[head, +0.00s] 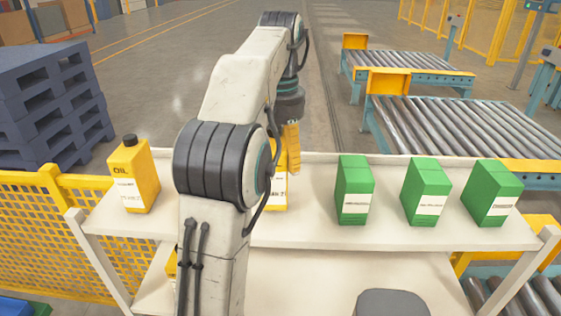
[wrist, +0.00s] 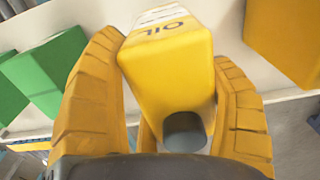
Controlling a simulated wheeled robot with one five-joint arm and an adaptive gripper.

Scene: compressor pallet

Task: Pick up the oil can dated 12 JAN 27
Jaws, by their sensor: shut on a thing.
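A yellow oil can (head: 281,192) with a white label is at the upper shelf, mostly hidden behind my arm in the head view. My gripper (head: 292,148) is at its top with its yellow fingers. In the wrist view the can (wrist: 172,75) sits between the two fingers, its dark cap (wrist: 185,131) toward my wrist, and the gripper is shut on it. I cannot tell whether its base touches the shelf. Another yellow oil can (head: 134,178) with a black cap stands at the shelf's left end. The date on either label is too small to read.
Several green boxes (head: 354,188) stand on the shelf (head: 305,233) to the right of the held can. Part of a yellow thing (head: 171,264) shows on the lower level. Behind are roller conveyors (head: 455,125) and stacked blue pallets (head: 50,105). Shelf between left can and arm looks narrow.

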